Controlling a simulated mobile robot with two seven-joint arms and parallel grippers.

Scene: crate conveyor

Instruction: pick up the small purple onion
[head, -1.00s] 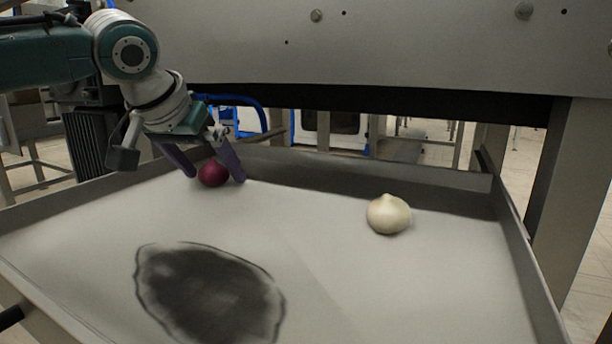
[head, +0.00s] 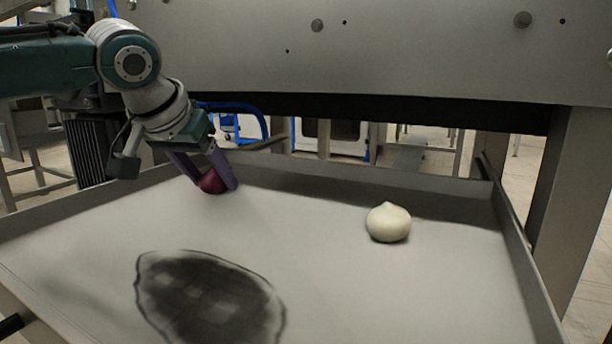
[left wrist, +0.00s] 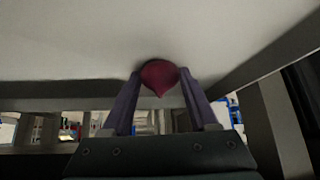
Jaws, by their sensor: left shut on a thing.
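The small purple onion (head: 210,183) is at the back left of the grey tray (head: 470,255), near its back wall. My left gripper (head: 212,186) reaches down over it from the left, with its purple fingers closed on both sides of the onion. In the left wrist view the onion (left wrist: 159,76) sits between the two fingertips of the left gripper (left wrist: 160,78), its pointed end towards the palm. The onion appears to be at the tray surface; I cannot tell whether it is lifted. My right gripper is not in view.
A pale white onion (head: 388,222) sits apart at the right of the tray. A dark stain (head: 210,298) marks the front left of the surface. Raised tray walls and a large metal panel (head: 400,50) above the back bound the space. The tray's middle is clear.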

